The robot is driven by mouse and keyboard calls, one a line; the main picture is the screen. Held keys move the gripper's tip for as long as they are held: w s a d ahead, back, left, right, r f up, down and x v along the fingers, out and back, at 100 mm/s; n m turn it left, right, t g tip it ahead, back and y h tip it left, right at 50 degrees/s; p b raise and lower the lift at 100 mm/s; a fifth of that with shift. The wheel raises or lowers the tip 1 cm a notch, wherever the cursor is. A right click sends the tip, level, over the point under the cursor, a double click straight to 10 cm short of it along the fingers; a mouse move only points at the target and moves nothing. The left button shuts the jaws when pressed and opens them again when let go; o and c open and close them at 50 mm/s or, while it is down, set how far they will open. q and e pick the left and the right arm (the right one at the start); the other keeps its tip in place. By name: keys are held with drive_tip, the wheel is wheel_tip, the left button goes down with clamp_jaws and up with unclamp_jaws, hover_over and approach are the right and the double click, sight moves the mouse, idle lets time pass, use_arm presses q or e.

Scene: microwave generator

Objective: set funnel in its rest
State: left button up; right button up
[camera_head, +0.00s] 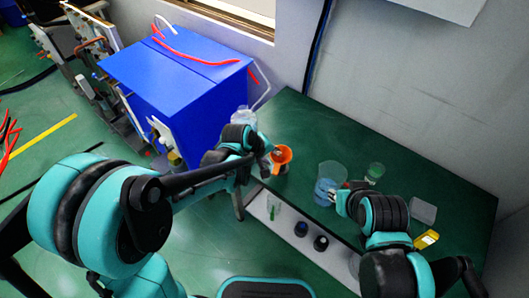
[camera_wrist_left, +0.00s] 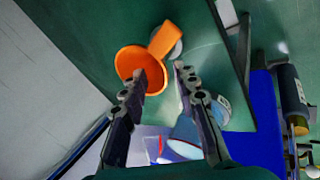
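The orange funnel (camera_head: 282,154) is at the left end of the green bench, with its wide mouth facing up. It also shows in the left wrist view (camera_wrist_left: 128,62), beside an orange block-like part (camera_wrist_left: 165,38) with a pale round piece below it. I cannot tell whether that part is the rest. My left gripper (camera_wrist_left: 160,70) is open, one fingertip over the funnel's mouth and the other outside its rim. In the head view the left gripper (camera_head: 268,154) is at the funnel's left side. My right gripper (camera_head: 345,190) is at the beaker's right side; its fingers are unclear.
A clear beaker with blue liquid (camera_head: 328,181) stands mid-bench, with a small green-tinted glass (camera_head: 375,172) behind it. A clear box (camera_head: 423,211) and a yellow device (camera_head: 427,239) are at the right. A blue cabinet (camera_head: 180,80) stands left of the bench.

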use_arm(q)
drive_tip(key=v, duration=0.8)
drive_tip(key=shift+s+r, duration=0.15)
drive_tip(key=shift+r, duration=0.05)
drive_tip(key=shift+a, duration=0.1)
drive_tip(key=s+a+r+m+t+y, duration=0.2)
drive_tip(key=s+a+m+y, duration=0.2)
drive_tip(key=s+a, duration=1)
drive_tip(key=m, duration=0.2)
drive_tip(key=shift+s+m, duration=0.2)
drive_tip(key=shift+m, duration=0.1)
drive_tip(key=shift+r, duration=0.1)
